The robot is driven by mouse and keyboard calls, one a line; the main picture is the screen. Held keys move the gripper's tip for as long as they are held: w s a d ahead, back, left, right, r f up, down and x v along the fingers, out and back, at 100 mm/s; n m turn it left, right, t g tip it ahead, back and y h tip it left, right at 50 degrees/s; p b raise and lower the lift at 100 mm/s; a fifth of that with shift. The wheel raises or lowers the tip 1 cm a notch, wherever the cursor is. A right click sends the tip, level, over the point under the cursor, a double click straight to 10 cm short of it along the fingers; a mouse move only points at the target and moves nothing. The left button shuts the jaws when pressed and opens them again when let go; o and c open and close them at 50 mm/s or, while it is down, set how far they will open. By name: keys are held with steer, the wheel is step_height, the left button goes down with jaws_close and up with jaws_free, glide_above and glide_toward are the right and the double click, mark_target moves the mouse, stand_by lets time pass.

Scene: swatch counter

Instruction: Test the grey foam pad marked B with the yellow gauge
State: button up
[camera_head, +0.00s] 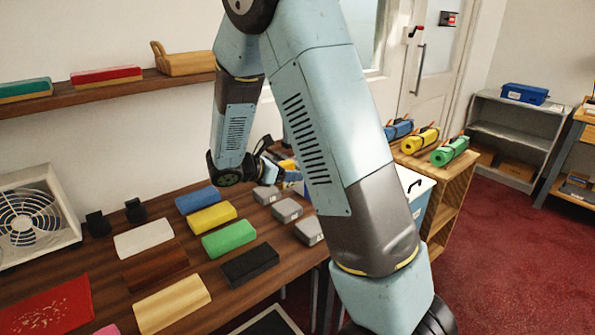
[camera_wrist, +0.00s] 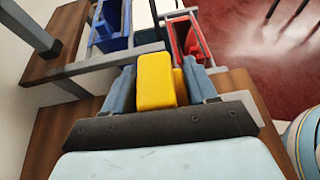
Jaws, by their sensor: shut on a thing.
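Three grey foam pads lie in a row on the dark wooden counter (camera_head: 215,268): a far one (camera_head: 266,194), a middle one (camera_head: 287,209) and a near one (camera_head: 308,231). Their marks are too small to read, so I cannot tell which is B. My gripper (camera_wrist: 160,82) is shut on the yellow gauge (camera_wrist: 155,85), which sits between the two blue-grey fingers in the wrist view. In the head view, a bit of yellow (camera_head: 288,165) shows beyond the far pad by my gripper, partly hidden by my arm. No grey pad shows in the wrist view.
Blue (camera_head: 197,200), yellow (camera_head: 211,218), green (camera_head: 228,238) and black (camera_head: 249,265) blocks lie left of the pads. A blue bin (camera_wrist: 124,38) and a red bin (camera_wrist: 204,52) stand beyond my gripper. A white fan (camera_head: 35,218) stands at left. Red carpet is clear at right.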

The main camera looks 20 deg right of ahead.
mark_target(290, 188)
steer(key=shift+d, duration=0.1)
stand_by(0.4)
steer(key=shift+s+f, duration=0.1)
steer(key=shift+f, duration=2.85)
steer(key=shift+f, duration=0.55)
steer(key=shift+r, duration=3.55)
